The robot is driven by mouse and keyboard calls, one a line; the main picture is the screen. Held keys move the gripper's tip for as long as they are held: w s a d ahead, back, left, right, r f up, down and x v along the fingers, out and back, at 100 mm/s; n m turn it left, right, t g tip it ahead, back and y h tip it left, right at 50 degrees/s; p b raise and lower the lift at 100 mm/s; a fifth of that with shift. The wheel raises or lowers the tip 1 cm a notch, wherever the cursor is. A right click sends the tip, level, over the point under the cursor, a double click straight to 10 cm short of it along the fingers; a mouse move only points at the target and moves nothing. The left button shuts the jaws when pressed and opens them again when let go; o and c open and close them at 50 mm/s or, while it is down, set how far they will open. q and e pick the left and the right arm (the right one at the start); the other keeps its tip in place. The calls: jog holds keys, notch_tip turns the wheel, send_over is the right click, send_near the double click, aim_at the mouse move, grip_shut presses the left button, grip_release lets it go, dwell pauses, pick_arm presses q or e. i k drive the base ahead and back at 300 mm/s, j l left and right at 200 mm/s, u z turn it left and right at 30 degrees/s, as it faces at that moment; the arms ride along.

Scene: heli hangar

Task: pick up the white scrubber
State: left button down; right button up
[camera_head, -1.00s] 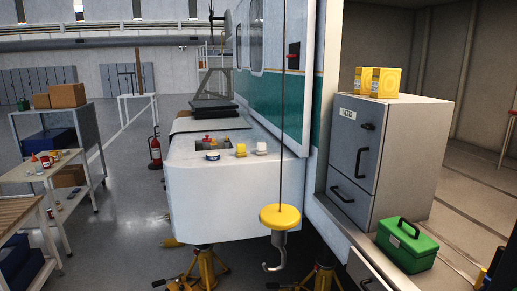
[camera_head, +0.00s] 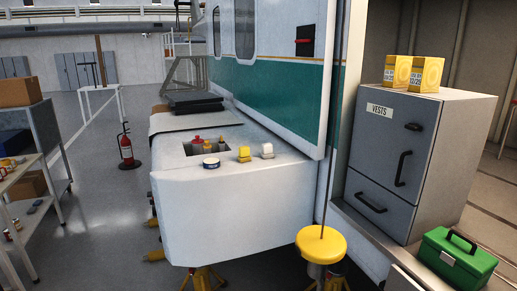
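A small white item (camera_head: 267,151), which looks like the white scrubber, sits on top of the white helicopter sponson (camera_head: 225,215), near its right side. A yellow item (camera_head: 244,154) of similar shape stands just left of it. A round blue-and-white tin (camera_head: 211,163) lies further left. Neither of my grippers is in view.
Bottles stand in a recess (camera_head: 190,150) behind the tin. A yellow disc with a hook block (camera_head: 321,245) hangs on a cable at front right. A grey cabinet (camera_head: 365,160), green toolbox (camera_head: 455,262), fire extinguisher (camera_head: 126,150) and shelves (camera_head: 45,130) flank the open floor.

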aim_at(267, 153)
jog(key=i+j, duration=0.35)
jog(key=j, duration=0.15)
jog(key=i+j+z, duration=0.1)
jog(key=i+j, duration=0.3)
jog(key=j, duration=0.1)
